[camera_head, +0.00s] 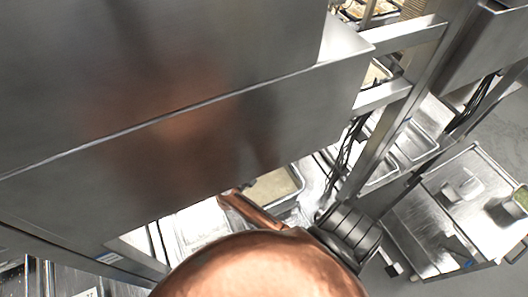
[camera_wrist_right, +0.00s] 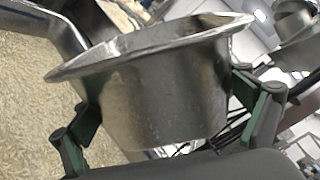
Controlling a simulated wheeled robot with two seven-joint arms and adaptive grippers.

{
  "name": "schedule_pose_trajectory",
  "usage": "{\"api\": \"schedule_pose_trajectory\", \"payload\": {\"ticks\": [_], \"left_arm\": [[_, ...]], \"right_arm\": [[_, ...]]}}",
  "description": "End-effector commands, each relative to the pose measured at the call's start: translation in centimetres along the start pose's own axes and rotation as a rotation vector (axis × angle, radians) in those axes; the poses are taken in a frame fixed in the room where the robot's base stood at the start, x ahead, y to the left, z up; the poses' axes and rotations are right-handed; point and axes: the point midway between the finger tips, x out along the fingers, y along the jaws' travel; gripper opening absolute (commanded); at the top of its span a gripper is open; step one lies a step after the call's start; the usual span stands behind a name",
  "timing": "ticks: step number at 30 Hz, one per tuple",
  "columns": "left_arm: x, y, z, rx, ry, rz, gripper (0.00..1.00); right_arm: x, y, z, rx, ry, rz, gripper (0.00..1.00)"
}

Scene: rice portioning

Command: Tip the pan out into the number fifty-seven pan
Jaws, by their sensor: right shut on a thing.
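In the right wrist view a steel pan (camera_wrist_right: 165,95) is held tilted, its flared rim slanting up to the right. My right gripper (camera_wrist_right: 168,125) is shut on it, with one dark green finger on each side. The inside of the pan is hidden. Pale rice (camera_wrist_right: 35,95) fills the left of this view, below and beside the pan, with a metal edge (camera_wrist_right: 68,32) at the top. In the head view a pan with pale contents (camera_head: 272,188) shows under the steel hood. I can read no number fifty-seven. My left gripper is not in view.
A large steel hood (camera_head: 190,110) blocks much of the head view. Steel posts (camera_head: 385,125) and hanging black cables stand right of it. A steel cart (camera_head: 450,215) with small containers stands at the right, with grey floor around it.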

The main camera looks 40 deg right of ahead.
Motion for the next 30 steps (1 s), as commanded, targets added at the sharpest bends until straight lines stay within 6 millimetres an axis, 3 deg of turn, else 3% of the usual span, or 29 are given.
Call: {"api": "schedule_pose_trajectory", "payload": {"ticks": [30], "left_arm": [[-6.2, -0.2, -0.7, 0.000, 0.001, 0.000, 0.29]], "right_arm": [[0.0, -1.9, 3.4, -0.400, -0.002, -0.003, 0.38]]}}
